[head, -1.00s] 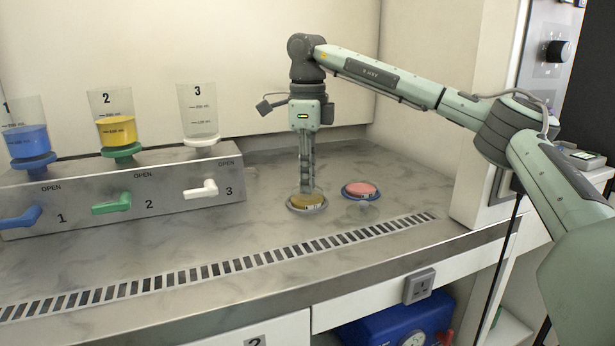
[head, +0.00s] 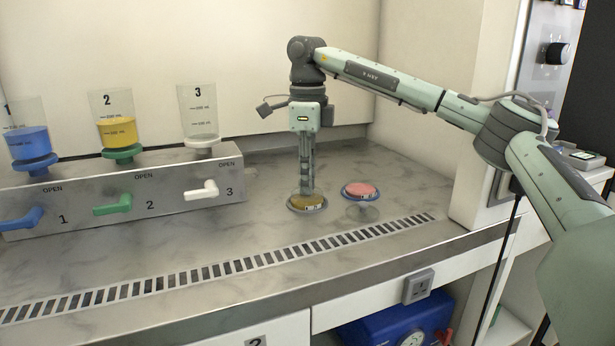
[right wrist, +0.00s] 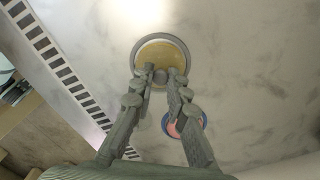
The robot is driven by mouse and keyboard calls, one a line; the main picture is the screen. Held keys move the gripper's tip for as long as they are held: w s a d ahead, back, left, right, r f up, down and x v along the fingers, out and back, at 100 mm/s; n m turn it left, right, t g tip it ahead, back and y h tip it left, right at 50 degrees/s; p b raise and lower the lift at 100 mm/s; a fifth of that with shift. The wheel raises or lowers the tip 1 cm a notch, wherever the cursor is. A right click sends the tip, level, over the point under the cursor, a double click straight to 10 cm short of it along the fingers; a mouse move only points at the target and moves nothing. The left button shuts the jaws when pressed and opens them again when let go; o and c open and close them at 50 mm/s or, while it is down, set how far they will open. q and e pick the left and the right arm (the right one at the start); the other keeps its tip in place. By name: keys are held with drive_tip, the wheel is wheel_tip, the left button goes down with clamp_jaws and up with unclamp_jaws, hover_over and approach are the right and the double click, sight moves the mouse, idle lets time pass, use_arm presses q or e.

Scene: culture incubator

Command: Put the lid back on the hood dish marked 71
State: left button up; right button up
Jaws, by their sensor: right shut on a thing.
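A round dish with amber contents (head: 307,203) stands on the steel worktop, with a small label on its front rim that is too small to read. My right gripper (head: 307,191) points straight down over its middle. In the right wrist view, the fingertips (right wrist: 160,76) are closed on a small round grey knob above the amber disc. The knob appears to belong to a clear lid, whose edge I cannot make out; I cannot tell whether it rests on the dish. A second dish with pink contents and a blue rim (head: 360,190) is just right of it. My left gripper is not in view.
A clear round piece (head: 369,212) shows just below the pink dish. A slotted grille (head: 220,268) runs along the front of the worktop. A dispenser block with coloured levers (head: 125,190) stands at left. The worktop between is clear.

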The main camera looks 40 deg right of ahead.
drive_tip(key=shift+f+p, duration=0.1)
drive_tip(key=shift+p, duration=0.2)
idle(0.6)
idle(0.3)
drive_tip(key=o, duration=1.3)
drive_tip(key=shift+r+p, duration=2.2)
drive_tip(key=shift+r, duration=1.3)
